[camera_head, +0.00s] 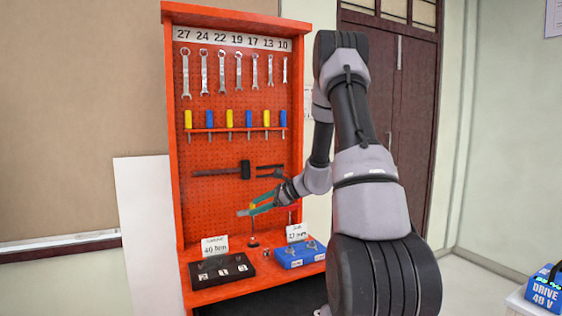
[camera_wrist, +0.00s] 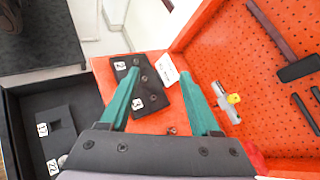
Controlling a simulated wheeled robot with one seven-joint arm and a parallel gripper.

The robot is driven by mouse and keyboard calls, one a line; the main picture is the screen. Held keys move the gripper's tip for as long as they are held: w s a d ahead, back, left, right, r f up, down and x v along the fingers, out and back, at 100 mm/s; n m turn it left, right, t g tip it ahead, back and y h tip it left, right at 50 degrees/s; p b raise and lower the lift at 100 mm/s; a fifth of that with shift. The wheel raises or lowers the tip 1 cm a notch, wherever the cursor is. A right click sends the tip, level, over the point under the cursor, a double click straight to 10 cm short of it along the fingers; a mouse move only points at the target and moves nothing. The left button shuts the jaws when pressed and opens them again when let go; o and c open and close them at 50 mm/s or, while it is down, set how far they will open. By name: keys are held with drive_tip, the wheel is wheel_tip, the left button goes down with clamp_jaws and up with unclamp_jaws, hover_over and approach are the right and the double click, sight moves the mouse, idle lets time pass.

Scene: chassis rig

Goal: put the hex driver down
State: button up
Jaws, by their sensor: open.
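In the head view a thin stem on a small dark base (camera_head: 253,243) stands on the shelf below my fingers.
A black tray with numbered labels (camera_head: 222,270) and a blue tray (camera_head: 298,254) sit on the orange shelf (camera_head: 258,280), each with a white card. Wrenches (camera_head: 221,72) and yellow and blue screwdrivers (camera_head: 229,119) hang on the pegboard behind, above a black hammer (camera_head: 221,170).

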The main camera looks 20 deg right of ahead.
drive_tip(key=s+a+r+n+g+h, duration=0.1)
drive_tip(key=s+a+r+n+g, duration=0.1)
drive_tip(key=s+a+r+n, duration=0.4)
drive_tip(key=s+a+r+n+g+h, duration=0.1)
drive_tip(key=s+a+r+n+g, duration=0.2)
drive_tip(key=s+r, duration=0.65)
drive_tip(key=s+d+r+n+t+h, duration=0.1)
drive_tip(key=s+r+n+t+h, duration=0.1)
drive_tip(key=s, duration=0.6)
drive_tip(key=s+d+r+n+t+h, duration=0.2)
drive_tip(key=s+n, duration=0.4)
drive_tip(key=s, duration=0.3)
wheel_tip(320, 180, up, 2)
drive_tip(key=shift+d+r+n+h, duration=0.1)
drive_tip(key=shift+d+n+h, duration=0.15)
drive_tip(key=shift+h, duration=0.45)
